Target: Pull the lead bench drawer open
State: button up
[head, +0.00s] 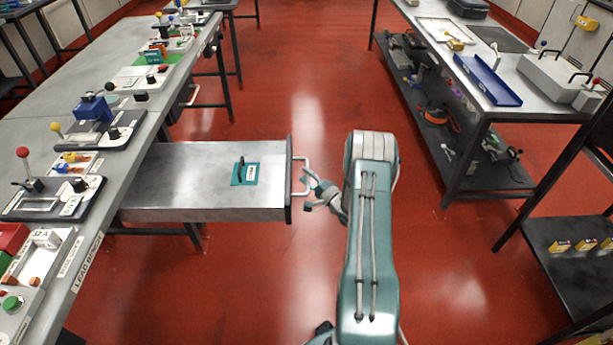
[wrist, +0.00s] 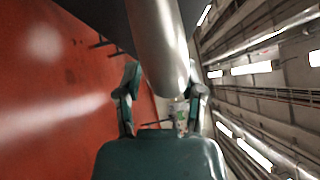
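The lead bench (head: 95,215) runs along the left in the head view, with a "LEAD BENCH" label on its front edge. Its grey metal drawer (head: 200,185) stands far out from under the top. A pale bar handle (head: 304,176) is on the drawer's dark front. My gripper (head: 309,191) is at the handle's outer side, fingers spread. In the wrist view, a thick grey metal bar (wrist: 158,45) crosses in front of my gripper (wrist: 162,90), whose fingers stand apart on either side. Whether they touch the handle is unclear.
A teal card with a black item (head: 245,173) lies on the drawer. The bench top holds several device boards. A shelved bench (head: 470,100) with a blue tray (head: 488,80) stands at the right. A dark rack (head: 570,270) is at lower right. Red floor between is clear.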

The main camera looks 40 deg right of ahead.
jog(key=shift+r, duration=0.1)
jog(key=shift+s+d, duration=0.15)
jog(key=shift+s, duration=0.2)
jog(key=s+d+f, duration=0.1)
jog(key=s, duration=1)
jog(key=shift+d+f, duration=0.3)
jog(key=shift+f, duration=0.1)
